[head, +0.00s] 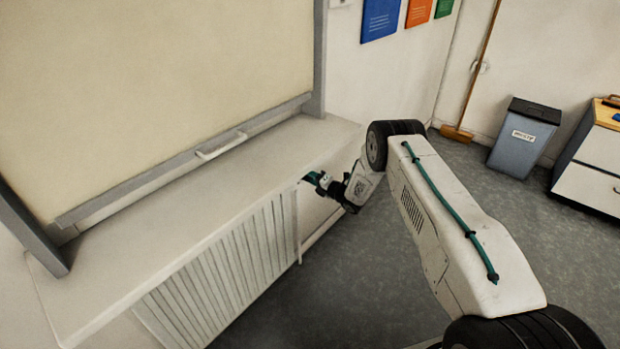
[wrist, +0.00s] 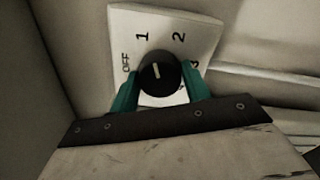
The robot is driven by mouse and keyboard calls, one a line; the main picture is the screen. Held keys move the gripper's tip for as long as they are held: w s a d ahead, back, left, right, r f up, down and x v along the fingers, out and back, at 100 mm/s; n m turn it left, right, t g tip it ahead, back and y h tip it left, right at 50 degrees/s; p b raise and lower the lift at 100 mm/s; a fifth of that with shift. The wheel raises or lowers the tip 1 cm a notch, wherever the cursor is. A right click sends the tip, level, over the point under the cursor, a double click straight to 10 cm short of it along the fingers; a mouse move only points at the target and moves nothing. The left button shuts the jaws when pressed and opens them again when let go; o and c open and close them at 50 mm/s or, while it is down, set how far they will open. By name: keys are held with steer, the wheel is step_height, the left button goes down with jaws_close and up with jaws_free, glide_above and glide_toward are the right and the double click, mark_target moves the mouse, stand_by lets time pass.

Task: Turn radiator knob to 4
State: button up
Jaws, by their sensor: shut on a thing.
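The radiator knob (wrist: 160,73) is round and black with a short white line on its face. It sits in front of a white dial plate (wrist: 204,27) marked OFF, 1, 2 and 3; a further mark below 3 is mostly hidden by the right finger. The white line runs roughly up and down, its upper end nearer 1 than 2; the exact setting is hard to tell. My gripper (wrist: 162,80) has its teal fingers shut on the knob from left and right. In the head view my gripper (head: 314,179) is at the sill's far end, and the knob is hidden.
The ribbed radiator (head: 225,270) is under a white sill (head: 200,195), beside my gripper. A pale pipe (wrist: 260,74) runs right from the plate. A grey bin (head: 522,140), a broom (head: 470,90) and a cabinet (head: 595,165) stand far right. The floor between is clear.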

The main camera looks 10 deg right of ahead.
steer(key=m, duration=3)
steer(key=shift+s+f, duration=0.1)
steer(key=shift+f, duration=0.1)
steer(key=o, duration=1)
steer(key=shift+r, duration=0.1)
